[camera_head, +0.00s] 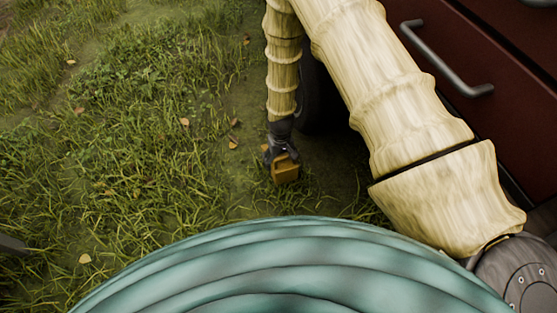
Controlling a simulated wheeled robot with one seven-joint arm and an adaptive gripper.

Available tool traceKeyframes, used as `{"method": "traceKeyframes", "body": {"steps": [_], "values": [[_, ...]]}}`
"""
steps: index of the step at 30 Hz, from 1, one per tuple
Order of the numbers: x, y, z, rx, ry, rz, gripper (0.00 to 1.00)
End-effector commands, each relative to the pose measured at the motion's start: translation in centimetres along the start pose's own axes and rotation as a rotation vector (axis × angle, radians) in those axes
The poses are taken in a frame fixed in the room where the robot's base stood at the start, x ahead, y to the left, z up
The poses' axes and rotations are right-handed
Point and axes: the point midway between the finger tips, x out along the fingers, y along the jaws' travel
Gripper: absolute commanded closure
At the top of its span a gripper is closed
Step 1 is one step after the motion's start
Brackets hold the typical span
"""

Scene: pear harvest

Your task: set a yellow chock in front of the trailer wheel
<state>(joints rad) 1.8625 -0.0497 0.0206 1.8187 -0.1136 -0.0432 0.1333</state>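The yellow chock (286,172) is low at the grass, just below my gripper (279,155) in the middle of the view. The gripper's dark fingers are at the chock's top and left side and appear closed around its upper part. Whether the chock touches the ground is hard to tell. The dark trailer wheel (315,100) stands behind and to the right of the chock, a short gap away. Much of the wheel is hidden behind my arm.
The dark red trailer side (500,75) with a grey handle (447,70) fills the upper right. Open grass (130,150) with scattered fallen leaves lies to the left. A dark bar (12,245) shows at the left edge.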

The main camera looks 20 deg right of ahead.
Motion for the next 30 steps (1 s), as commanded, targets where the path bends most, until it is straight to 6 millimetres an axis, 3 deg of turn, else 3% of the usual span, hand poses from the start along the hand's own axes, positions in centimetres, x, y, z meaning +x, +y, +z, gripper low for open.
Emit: {"method": "traceKeyframes", "body": {"steps": [3,14,22,30], "values": [[0.3,0.2,-1.5,0.000,0.001,0.000,0.63],[0.5,0.5,-3.7,0.000,0.003,0.000,0.63],[3.5,0.5,-3.5,0.000,0.000,0.000,0.63],[3.8,0.5,-3.6,0.000,0.000,0.000,0.63]]}}
